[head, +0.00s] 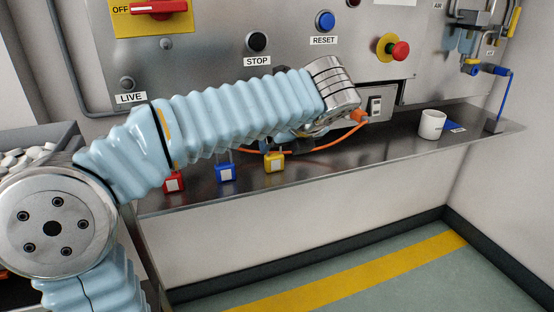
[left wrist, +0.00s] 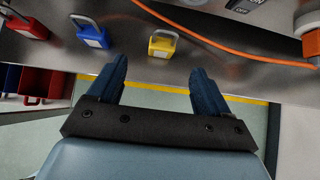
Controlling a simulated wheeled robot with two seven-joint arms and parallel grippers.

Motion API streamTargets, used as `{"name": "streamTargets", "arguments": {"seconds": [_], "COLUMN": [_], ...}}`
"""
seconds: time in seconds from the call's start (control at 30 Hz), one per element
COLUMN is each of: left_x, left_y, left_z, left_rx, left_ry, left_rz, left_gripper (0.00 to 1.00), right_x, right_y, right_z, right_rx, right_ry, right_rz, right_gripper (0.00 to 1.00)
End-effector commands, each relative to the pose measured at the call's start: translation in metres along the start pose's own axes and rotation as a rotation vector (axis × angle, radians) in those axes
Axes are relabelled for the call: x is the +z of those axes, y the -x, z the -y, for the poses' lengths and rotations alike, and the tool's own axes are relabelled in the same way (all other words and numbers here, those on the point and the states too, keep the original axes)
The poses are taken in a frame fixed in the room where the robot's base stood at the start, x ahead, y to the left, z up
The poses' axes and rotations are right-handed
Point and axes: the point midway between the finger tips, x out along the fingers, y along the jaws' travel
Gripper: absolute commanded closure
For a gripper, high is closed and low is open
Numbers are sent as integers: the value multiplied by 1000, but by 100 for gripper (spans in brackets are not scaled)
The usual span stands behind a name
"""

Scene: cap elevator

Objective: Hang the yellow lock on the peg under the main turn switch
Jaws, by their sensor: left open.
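The yellow lock (head: 274,163) stands on the steel shelf, at the right end of a row with a blue lock (head: 225,173) and a red lock (head: 174,182). The red main turn switch (head: 158,7) is on a yellow plate at the top left of the panel. A small peg (head: 166,43) sticks out below it, with nothing on it. My left gripper (left wrist: 160,82) is open and empty. In the left wrist view the yellow lock (left wrist: 162,45) lies beyond the gap between its fingertips, apart from them. My own arm hides this gripper in the head view.
An orange cable (head: 325,147) runs along the shelf behind the locks to a plug (head: 358,115). A white mug (head: 432,125) stands farther right. Red bins (left wrist: 40,82) show at the left in the left wrist view. The shelf's front edge is close below the locks.

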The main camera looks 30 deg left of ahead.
Motion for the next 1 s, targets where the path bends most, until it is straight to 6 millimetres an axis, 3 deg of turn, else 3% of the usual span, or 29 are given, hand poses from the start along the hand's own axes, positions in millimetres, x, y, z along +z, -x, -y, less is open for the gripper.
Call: {"name": "streamTargets", "arguments": {"seconds": [0.2,0.47,0.7,1.0], "left_x": [-2,-3,-3,-3], "left_y": [-48,-74,-111,-117], "left_z": [0,2,5,5], "left_rx": [3,2,3,-1], "left_ry": [0,0,1,0], "left_rz": [-3,-4,-5,-5], "left_gripper": [21,21,21,21], "right_x": [-1,-2,-3,-3], "right_y": [-7,-9,-13,-13], "right_z": [-5,-7,-10,-10], "right_rx": [3,5,7,7], "right_ry": [-3,-4,-6,-6], "right_rz": [-3,-5,-8,-8], "right_gripper": [57,57,57,57]}}
